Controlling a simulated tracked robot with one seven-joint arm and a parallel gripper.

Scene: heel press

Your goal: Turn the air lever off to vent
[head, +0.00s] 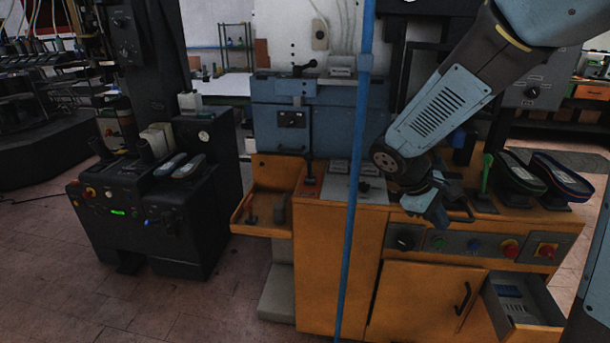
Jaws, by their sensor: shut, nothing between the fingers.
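My gripper (452,213) hangs over the front edge of the orange cabinet top, right of centre in the head view. It is shut and empty. Several levers show, and I cannot tell for certain which is the air lever. A black upright lever (309,172) stands on a red base at the left of the cabinet top, well left of my gripper. A green upright handle (486,172) stands to the right of my gripper, apart from it. A black lever (305,67) lies on top of the blue machine housing (270,125). My arm hides part of the cabinet top.
A blue vertical pole (350,220) crosses the view in front of the orange cabinet (320,250). Shoe-shaped pieces (560,175) stand at the right. A tray (262,205) juts out left, and an open drawer (522,302) juts out lower right. A black machine (150,205) stands left.

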